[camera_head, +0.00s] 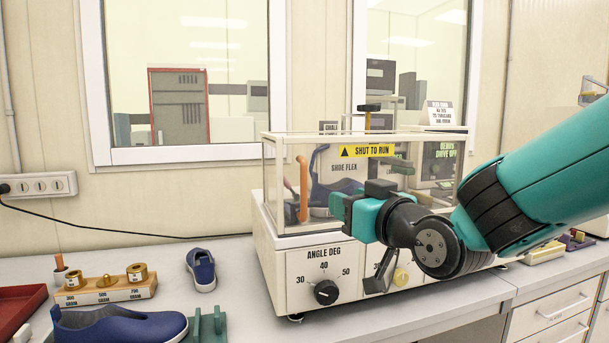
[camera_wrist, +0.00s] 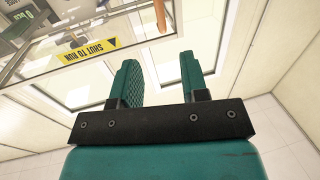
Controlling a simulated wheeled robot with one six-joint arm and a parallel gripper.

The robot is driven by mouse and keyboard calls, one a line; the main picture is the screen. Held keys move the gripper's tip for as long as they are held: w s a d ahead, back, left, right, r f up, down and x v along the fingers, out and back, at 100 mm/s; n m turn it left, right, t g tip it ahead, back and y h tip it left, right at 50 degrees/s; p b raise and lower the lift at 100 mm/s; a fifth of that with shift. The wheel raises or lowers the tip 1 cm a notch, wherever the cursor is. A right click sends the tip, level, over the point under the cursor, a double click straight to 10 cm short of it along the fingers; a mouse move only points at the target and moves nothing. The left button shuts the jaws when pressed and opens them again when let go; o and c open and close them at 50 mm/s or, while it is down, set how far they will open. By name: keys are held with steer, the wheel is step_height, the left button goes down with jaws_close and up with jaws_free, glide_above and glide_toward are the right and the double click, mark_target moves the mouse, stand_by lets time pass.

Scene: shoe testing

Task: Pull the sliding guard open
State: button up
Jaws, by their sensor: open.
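The sliding guard (camera_head: 300,158) is a clear panel box with thin pale edges on the white shoe-flex tester (camera_head: 272,262). Its front bears a yellow SHUT TO RUN label (camera_head: 367,151). It looks shut over a dark blue shoe (camera_head: 325,192) and an orange upright part (camera_head: 304,190). My gripper (camera_head: 342,208) is in front of the guard's lower middle, pointing left, and hides part of the front. In the wrist view my gripper (camera_wrist: 160,73) is open with nothing between its fingers. The guard (camera_wrist: 35,72) and its label (camera_wrist: 92,50) are at the upper left, apart from the fingers.
An angle knob (camera_head: 326,292) is on the tester's front. To the left on the bench are a block with brass weights (camera_head: 107,287), a small blue shoe (camera_head: 201,270), a larger blue shoe (camera_head: 115,325) and a red tray (camera_head: 18,308). Drawers (camera_head: 560,310) are at right.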

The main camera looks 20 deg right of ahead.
mark_target(306, 183)
steer(key=p+x, duration=1.2)
steer(key=x, duration=0.4)
steer(key=shift+w+d+p, duration=0.15)
steer(key=shift+w+p, duration=0.05)
steer(key=shift+p, duration=0.15)
steer(key=shift+c, duration=0.2)
jaws_close()
